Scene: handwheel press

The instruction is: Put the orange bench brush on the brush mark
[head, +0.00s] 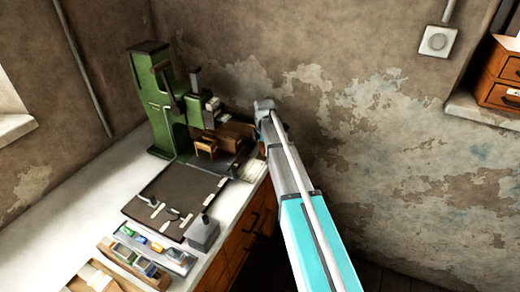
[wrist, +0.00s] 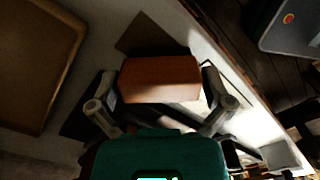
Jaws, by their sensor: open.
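An orange-brown block, which looks like the orange bench brush (wrist: 160,78), lies between the two fingers of my gripper (wrist: 158,92) in the wrist view. The fingers are open, one on each side of it; whether they touch it I cannot tell. No bristles show. In the head view the end of my arm (head: 264,106) is up beside the press, and its fingers are not clear. Brown pieces (head: 206,145) stand at the foot of the press, and I cannot tell if one is the brush. I cannot make out the brush mark for certain.
The green press (head: 150,95) stands at the back of the white bench (head: 95,185). In front are a dark mat (head: 170,190), a grey block with a knob (head: 202,236) and a tray of small coloured items (head: 172,258). The bench's left side is clear.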

